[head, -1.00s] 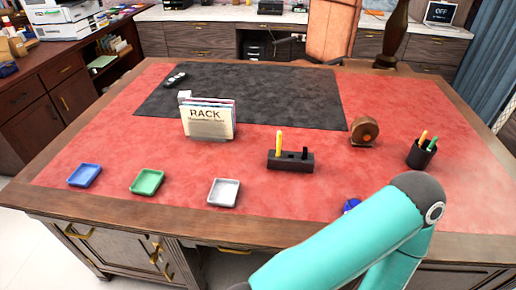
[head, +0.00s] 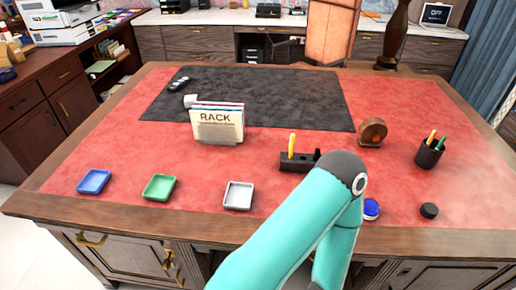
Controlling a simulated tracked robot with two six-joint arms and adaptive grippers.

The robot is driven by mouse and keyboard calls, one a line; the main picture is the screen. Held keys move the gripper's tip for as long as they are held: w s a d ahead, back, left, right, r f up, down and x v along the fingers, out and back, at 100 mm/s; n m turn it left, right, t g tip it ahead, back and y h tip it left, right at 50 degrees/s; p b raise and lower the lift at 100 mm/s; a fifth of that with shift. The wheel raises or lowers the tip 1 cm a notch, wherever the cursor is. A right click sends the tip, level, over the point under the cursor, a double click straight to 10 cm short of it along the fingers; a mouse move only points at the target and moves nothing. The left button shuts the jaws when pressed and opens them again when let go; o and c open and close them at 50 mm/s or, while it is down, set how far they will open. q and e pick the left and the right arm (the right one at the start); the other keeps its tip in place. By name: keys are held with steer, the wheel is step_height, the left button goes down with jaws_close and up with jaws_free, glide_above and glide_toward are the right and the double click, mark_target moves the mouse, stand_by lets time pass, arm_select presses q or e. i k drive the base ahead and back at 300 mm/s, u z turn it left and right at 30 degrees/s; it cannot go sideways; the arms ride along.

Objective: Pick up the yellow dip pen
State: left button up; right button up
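A yellow dip pen (head: 292,144) stands upright in a black pen stand (head: 296,162) on the red desk top. A dark upright piece shows at the stand's right end. One teal arm of mine rises from the bottom of the head view, and its dark elbow covers part of the desk just right of and in front of the stand. Neither of my grippers shows in the view, so what they hold cannot be seen.
A black cup (head: 428,155) with orange and green pens stands right. A brown wheel-like object (head: 372,132), blue round item (head: 371,209), black disc (head: 429,210), rack (head: 217,126), blue tray (head: 94,182), green tray (head: 159,187) and white tray (head: 238,195) are around.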

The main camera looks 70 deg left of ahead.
mark_target(292, 137)
steer(key=u, duration=1.15)
steer(key=k, duration=0.3)
steer(key=z, duration=0.15)
